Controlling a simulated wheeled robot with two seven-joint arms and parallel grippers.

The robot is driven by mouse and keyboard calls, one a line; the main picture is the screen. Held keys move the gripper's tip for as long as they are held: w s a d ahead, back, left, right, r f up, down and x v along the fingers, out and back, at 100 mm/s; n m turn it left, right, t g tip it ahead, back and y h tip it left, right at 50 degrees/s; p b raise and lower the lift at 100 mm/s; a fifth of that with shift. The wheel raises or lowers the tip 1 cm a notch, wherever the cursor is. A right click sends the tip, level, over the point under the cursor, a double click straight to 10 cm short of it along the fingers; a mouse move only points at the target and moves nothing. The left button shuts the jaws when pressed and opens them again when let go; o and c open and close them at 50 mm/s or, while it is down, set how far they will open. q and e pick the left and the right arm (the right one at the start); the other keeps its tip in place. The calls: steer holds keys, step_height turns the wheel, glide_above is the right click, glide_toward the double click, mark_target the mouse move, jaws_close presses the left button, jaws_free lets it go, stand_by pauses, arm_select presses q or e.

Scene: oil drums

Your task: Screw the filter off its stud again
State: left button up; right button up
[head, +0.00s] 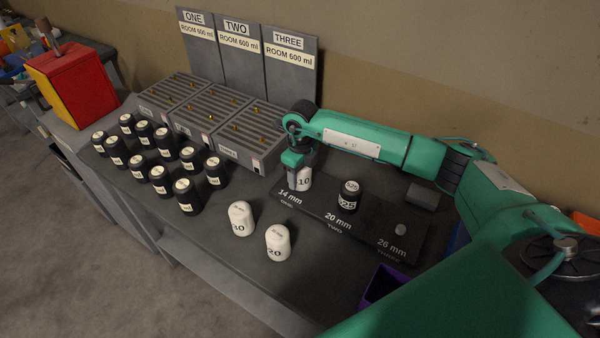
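A white filter marked 10 (305,181) stands upright at the 14 mm place of the dark stud board (366,232). My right gripper (294,175) is over it from above, with a finger down along its left side. The gripper hides its top, and I cannot tell whether the fingers press on it. The 26 mm place has only a small grey stud (400,230). Two white filters, marked 30 (241,218) and 20 (278,243), stand on the bench. My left gripper is out of view.
Several black canisters (161,180) stand in rows at the left. Behind them are slatted grey trays (245,150) with signs ONE, TWO and THREE (290,60). A red and yellow box (72,85) is far left. A purple bin (382,284) is at the front right.

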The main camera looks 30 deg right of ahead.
steer(key=c, duration=0.4)
steer(key=shift+f+b, duration=0.1)
steer(key=shift+b, duration=0.25)
steer(key=n+b, duration=0.2)
steer(key=n, duration=0.2)
steer(key=shift+b, duration=0.4)
steer(key=shift+a+n+b, duration=0.1)
steer(key=shift+n+b, duration=0.4)
steer(key=shift+n, duration=0.4)
steer(key=shift+r, duration=0.2)
steer(key=shift+n, duration=0.3)
